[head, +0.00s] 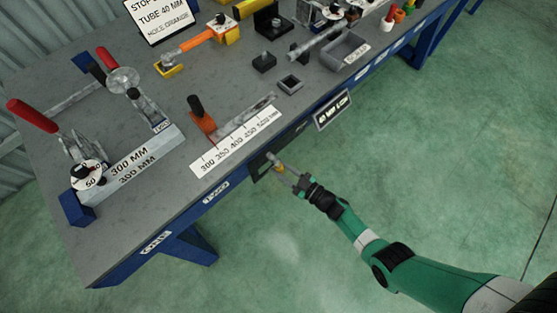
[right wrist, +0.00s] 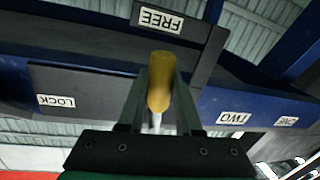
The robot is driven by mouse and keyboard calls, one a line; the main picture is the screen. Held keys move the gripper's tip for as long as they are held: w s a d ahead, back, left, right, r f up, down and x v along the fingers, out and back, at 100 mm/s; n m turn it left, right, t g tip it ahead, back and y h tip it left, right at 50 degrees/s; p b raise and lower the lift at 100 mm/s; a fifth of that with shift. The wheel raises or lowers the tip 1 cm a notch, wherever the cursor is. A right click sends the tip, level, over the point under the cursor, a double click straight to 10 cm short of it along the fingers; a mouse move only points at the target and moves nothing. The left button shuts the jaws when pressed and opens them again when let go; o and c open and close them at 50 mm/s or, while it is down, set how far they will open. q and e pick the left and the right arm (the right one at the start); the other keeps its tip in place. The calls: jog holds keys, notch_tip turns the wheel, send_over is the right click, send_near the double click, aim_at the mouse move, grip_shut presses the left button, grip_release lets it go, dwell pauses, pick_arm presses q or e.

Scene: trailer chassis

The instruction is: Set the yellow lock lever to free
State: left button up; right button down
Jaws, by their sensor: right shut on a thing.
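The yellow lock lever (right wrist: 159,82) shows in the right wrist view, with its rounded handle between my right gripper's two fingers. A pale stem shows at its lower end. My right gripper (right wrist: 160,95) is shut on the handle. In the head view the right gripper (head: 279,166) is at the bench's front edge, by a dark plate, with a small bit of the yellow lever (head: 279,169) showing. The FREE label (right wrist: 161,20) is just above the handle in the wrist view, upside down. The LOCK label (right wrist: 56,101) is off to the left. My left gripper is not in view.
The grey workbench (head: 110,215) has a blue front edge with labels. A white scale plate (head: 236,142) and a 300 MM block (head: 135,165) lie on it. A dark sign (head: 333,110) hangs at the front edge. The green floor in front is clear.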

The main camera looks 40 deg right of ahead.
jog(key=c, duration=0.6)
grip_release()
jog(key=p+v, duration=0.3)
jog(key=v, duration=0.8)
jog(key=shift+s+p, duration=0.3)
jog(key=shift+p, duration=0.1)
